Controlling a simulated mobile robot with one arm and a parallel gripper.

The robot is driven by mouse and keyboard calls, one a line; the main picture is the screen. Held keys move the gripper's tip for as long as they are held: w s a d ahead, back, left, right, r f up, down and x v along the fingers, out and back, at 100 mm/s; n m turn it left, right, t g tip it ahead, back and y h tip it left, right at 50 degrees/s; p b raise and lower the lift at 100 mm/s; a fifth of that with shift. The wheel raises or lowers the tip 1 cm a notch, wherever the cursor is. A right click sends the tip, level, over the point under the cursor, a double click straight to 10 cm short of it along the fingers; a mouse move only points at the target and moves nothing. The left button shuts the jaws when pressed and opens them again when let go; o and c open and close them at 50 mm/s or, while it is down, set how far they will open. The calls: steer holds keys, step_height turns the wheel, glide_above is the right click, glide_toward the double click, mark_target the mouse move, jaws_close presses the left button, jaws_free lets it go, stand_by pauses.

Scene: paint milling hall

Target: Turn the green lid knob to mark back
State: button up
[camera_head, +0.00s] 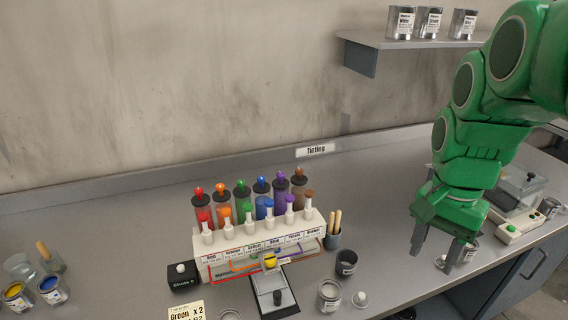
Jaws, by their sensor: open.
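The tinting rack (262,248) stands on the grey counter, left of my gripper. It has a back row of coloured canisters and a front row of white posts with coloured tops. The green canister (243,204) is third from the left, with a black lid and a green knob (240,184) on top. A white post with a green top (248,207) stands in front of it. Any marks around the knob are too small to read. My gripper (434,258) is open, fingers pointing down, well to the right of the rack and apart from it.
A dark cup with wooden sticks (333,238) stands at the rack's right end. A dark cup (346,263) and an open can (329,296) stand between rack and gripper. A can (468,250) is close beside my gripper. A wall shelf (410,40) hangs above.

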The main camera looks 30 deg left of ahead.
steer(key=w+a+r+m, duration=0.2)
steer(key=w+a, duration=0.5)
steer(key=a, duration=0.1)
steer(key=m+t, duration=0.1)
steer(key=m, duration=0.5)
glide_above(241, 181)
steer(key=shift+f, duration=4.05)
jaws_close()
steer(key=shift+n, duration=0.4)
